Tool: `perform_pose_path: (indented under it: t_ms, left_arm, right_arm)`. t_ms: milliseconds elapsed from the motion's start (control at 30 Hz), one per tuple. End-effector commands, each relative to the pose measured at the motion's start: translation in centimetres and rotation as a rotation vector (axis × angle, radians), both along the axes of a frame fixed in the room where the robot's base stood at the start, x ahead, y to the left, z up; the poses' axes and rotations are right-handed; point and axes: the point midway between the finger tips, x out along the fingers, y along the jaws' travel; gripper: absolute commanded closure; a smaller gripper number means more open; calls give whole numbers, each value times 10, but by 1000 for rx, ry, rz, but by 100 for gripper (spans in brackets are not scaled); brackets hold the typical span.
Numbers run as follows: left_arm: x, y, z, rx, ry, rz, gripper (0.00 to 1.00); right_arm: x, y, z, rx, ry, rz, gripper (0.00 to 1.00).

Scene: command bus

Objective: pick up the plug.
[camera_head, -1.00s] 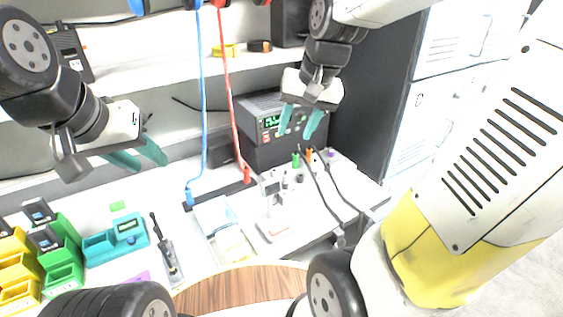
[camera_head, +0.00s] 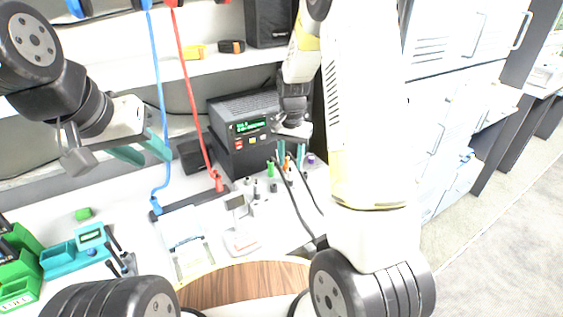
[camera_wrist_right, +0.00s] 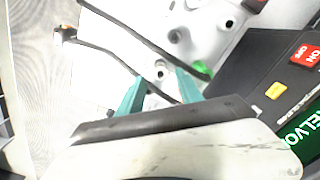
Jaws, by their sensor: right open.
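Several small connectors stand on the white bench top in front of the radio unit. Among them are a green one (camera_head: 270,169), an orange one (camera_head: 287,163) and a purple one (camera_head: 311,159). I cannot tell which is the plug. My right gripper (camera_head: 290,154) is open, pointing down among these connectors. In the right wrist view its teal fingers (camera_wrist_right: 160,82) are apart, with a grey round fitting (camera_wrist_right: 160,70) just beyond the gap. The green connector (camera_wrist_right: 203,68) shows beside one finger. My left gripper (camera_head: 145,151) is open and empty over the left bench.
The black radio unit (camera_head: 243,135) stands right behind the connectors. Dark cables (camera_head: 299,205) run forward from them. Blue (camera_head: 160,100) and red (camera_head: 190,100) cables hang from above. A teal holder (camera_head: 75,255) and green bins (camera_head: 20,265) are at left.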

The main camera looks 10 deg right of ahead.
Motion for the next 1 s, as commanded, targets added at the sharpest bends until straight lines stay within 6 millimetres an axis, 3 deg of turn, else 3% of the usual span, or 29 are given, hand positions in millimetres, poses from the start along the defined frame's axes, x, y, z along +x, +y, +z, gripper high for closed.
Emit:
perform_pose_path:
  t_ms: [233,533,700,767,1000]
  left_arm:
    - [0,0,0,0,0,0,64]
    - [0,0,0,0,0,0,64]
    - [0,0,0,0,0,0,64]
    - [0,0,0,0,0,0,64]
    - [0,0,0,0,0,0,64]
  right_arm:
    - [-1,0,-36,0,4,0,57]
    - [0,0,-41,0,0,1,57]
    - [0,0,-41,0,0,1,91]
    - [0,0,-41,0,0,1,100]
    - [0,0,-40,0,0,1,100]
